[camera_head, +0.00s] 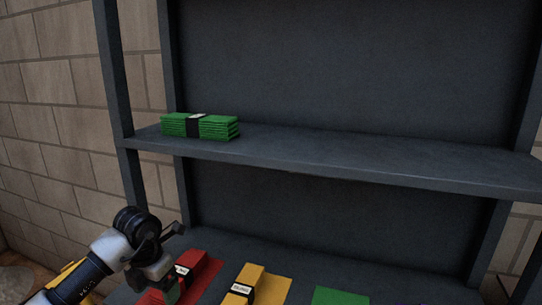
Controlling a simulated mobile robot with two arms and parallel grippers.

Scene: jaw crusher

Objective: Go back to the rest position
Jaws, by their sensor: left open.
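My left gripper (163,268) is at the lower left, in front of the lower shelf and close to the red bundle (196,268). It is open and partly hides the red bundle; I see nothing held in it. My right gripper is out of view.
A dark metal shelf unit (350,165) fills the view. A stack of green bundles (218,127) with a black band lies on its upper board. A yellow bundle (252,279) and a green patch (340,297) are on the lower board. A block wall (50,120) stands at left.

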